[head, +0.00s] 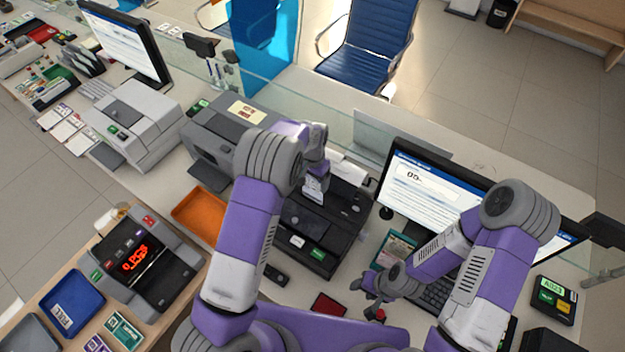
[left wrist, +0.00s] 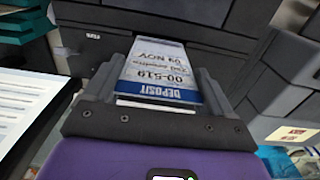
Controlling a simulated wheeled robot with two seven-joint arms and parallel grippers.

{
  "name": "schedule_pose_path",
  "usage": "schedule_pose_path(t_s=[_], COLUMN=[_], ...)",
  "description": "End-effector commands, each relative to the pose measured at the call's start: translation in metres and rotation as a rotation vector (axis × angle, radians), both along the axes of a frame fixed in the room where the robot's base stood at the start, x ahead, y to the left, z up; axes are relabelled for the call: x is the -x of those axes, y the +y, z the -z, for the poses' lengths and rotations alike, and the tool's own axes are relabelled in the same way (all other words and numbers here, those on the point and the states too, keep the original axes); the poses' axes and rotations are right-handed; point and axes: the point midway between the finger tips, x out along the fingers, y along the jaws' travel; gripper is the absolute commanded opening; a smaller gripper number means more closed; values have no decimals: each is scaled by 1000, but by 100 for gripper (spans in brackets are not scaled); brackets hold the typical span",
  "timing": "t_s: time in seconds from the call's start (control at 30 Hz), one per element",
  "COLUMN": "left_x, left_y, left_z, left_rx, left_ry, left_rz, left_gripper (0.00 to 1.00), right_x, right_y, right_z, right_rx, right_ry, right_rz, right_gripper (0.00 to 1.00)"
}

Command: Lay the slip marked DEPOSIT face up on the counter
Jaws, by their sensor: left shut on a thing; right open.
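The slip marked DEPOSIT (left wrist: 158,68) is white with a blue band. In the left wrist view its print faces the camera and reads upside down. My left gripper (left wrist: 158,92) is shut on its banded end. In the head view the slip (head: 316,186) hangs below my left gripper (head: 317,170), over the black machine (head: 318,228). Its far end is close to the machine's dark face; I cannot tell whether it touches. My right gripper (head: 371,289) is open and empty, low over the counter (head: 347,283) left of the keyboard.
A monitor (head: 425,185) and keyboard (head: 438,295) stand at the right. A grey printer (head: 215,135) and an orange tray (head: 199,212) are left of the black machine. A small dark red pad (head: 328,305) lies in front. A glass screen runs behind. Bare counter is limited.

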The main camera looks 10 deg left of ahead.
Motion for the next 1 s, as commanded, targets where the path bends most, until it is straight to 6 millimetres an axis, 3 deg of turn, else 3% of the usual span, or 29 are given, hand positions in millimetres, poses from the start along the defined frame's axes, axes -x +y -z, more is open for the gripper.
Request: schedule_pose_path(t_s=[0.43, 0.8, 0.83, 0.93, 1.0], left_x=[0, 0, 0, 0, 0], left_y=[0, 0, 0, 0, 0], left_z=[-24, -27, -27, -27, -27], left_rx=[1, 0, 0, 0, 0], left_ry=[0, 0, 0, 0, 0], left_rz=[-1, 0, 0, 0, 0], left_gripper=[64, 64, 82, 67, 65], right_x=[0, 0, 0, 0, 0], right_y=[0, 0, 0, 0, 0], right_z=[-14, -15, -15, -15, -15], right_rx=[0, 0, 0, 0, 0], right_ry=[0, 0, 0, 0, 0], right_rz=[0, 0, 0, 0, 0], right_gripper=[49, 49, 49, 49, 49])
